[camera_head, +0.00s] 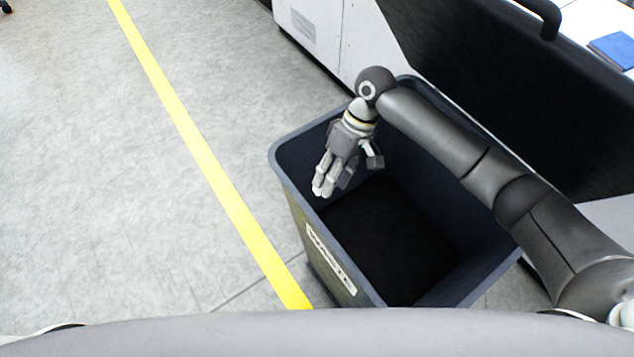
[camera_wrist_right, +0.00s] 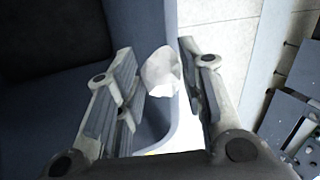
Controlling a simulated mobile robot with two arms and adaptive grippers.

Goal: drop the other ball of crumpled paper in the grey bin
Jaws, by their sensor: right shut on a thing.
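The grey bin (camera_head: 283,158) stands on the floor with a white "WASTE" label on its side, and its inside is dark. My right gripper (camera_head: 334,181) points down over the bin's opening, near its left rim. In the right wrist view, a white ball of crumpled paper (camera_wrist_right: 161,73) sits between the fingers of my right gripper, which is shut on it. The bin's dark inside and its rim (camera_wrist_right: 171,60) show behind it. In the head view the paper cannot be clearly told from the pale fingertips. My left gripper is out of view.
A yellow floor line (camera_head: 205,160) runs left of the bin, with open grey floor beyond it. A white and black machine (camera_head: 350,40) stands close behind and right of the bin. A blue item (camera_head: 614,49) lies on a white surface at the upper right.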

